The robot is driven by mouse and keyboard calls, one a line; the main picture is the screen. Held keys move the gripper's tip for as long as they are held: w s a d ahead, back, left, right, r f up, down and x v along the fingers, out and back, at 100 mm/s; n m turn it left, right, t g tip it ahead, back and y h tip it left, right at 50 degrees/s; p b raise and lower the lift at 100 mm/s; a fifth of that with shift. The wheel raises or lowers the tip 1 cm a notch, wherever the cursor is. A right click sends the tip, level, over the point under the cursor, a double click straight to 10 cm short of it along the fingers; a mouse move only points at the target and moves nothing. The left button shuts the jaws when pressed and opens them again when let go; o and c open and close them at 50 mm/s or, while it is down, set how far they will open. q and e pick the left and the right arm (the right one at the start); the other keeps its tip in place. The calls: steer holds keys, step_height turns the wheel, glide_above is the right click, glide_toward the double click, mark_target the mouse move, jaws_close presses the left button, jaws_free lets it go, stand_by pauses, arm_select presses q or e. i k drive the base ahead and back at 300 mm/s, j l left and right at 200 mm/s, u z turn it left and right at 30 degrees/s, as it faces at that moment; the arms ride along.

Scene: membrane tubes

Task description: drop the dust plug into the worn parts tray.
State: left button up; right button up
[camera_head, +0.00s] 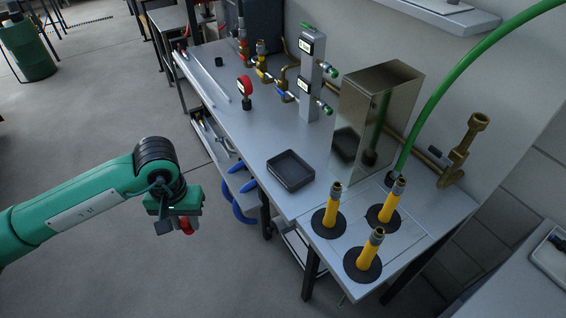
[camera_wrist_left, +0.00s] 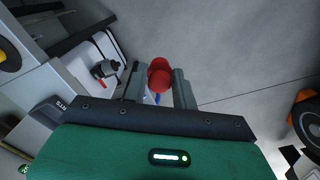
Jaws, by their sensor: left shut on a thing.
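The dust plug is a small red rounded piece (camera_wrist_left: 159,75) between the two grey fingers of my left gripper (camera_wrist_left: 158,90) in the left wrist view. In the head view the red plug (camera_head: 186,225) shows partly at the end of my left gripper (camera_head: 176,227). My left gripper is shut on it and holds it over open floor, left of the bench and clear of it. The worn parts tray appears to be the black, shallow, square tray (camera_head: 290,180) on the bench top, to the right of my left gripper; it looks empty. My right gripper is not in view.
Several yellow tubes on black bases (camera_head: 330,206) stand at the bench's near right. Blue loops (camera_head: 240,205) hang below its front edge.

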mark_target(285, 173)
steer(key=i+j+z, duration=0.2)
steer(key=i+j, duration=0.25)
steer(key=i+j+z, duration=0.15)
steer(key=i+j, duration=0.3)
steer(key=j, duration=0.1)
